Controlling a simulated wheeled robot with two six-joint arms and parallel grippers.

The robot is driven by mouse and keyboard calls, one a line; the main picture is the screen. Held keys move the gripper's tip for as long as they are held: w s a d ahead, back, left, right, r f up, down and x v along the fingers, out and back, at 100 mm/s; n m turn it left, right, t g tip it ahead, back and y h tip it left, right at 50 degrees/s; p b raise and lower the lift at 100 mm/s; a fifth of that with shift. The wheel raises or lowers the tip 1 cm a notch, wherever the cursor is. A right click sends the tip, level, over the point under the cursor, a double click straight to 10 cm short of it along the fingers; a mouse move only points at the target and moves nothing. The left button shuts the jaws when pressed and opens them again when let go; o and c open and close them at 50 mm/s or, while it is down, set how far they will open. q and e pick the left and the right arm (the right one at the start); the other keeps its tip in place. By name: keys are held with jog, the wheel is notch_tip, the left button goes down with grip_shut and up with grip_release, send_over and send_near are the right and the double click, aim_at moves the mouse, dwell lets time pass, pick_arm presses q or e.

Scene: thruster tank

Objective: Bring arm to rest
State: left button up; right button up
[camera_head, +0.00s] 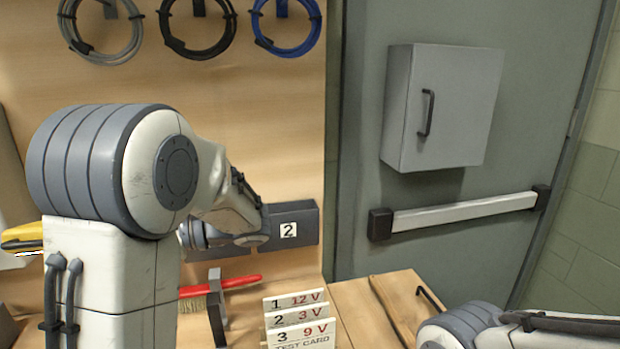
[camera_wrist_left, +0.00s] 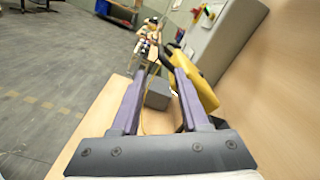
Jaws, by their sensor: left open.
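My left arm comes in from the left in the head view, bent at a large grey and white joint. Its gripper is hidden behind the arm there. In the left wrist view my left gripper (camera_wrist_left: 158,76) shows two purple fingers, spread apart with nothing held between them. A grey block (camera_wrist_left: 157,94) shows beyond the gap. A yellow and black tool (camera_wrist_left: 201,90) appears close to the right finger; I cannot tell whether they touch. My right arm shows only in part at the lower right of the head view, and its gripper is out of frame.
A grey box marked 2 (camera_head: 290,226) is beside my left forearm. Coiled cables (camera_head: 197,28) hang above. A yellow item (camera_head: 22,235) is far left. Open floor (camera_wrist_left: 50,70) shows in the wrist view.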

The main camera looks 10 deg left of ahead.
pick_arm(q)
jog(key=s+d+f+m+t+h, duration=0.25)
jog(key=d+f+t+h, duration=0.45)
jog(key=d+f, duration=0.8)
jog(key=s+d+f+n+h, duration=0.1)
jog(key=s+d+h, duration=0.2)
jog(key=d, duration=0.8)
jog(key=s+d+f+n+t+h, duration=0.1)
jog(key=s+d+h, duration=0.3)
jog(key=d, duration=0.7)
jog(key=f+h, duration=0.1)
jog(key=h, duration=0.1)
jog(key=shift+s+h, duration=0.2)
jog(key=shift+h, duration=0.2)
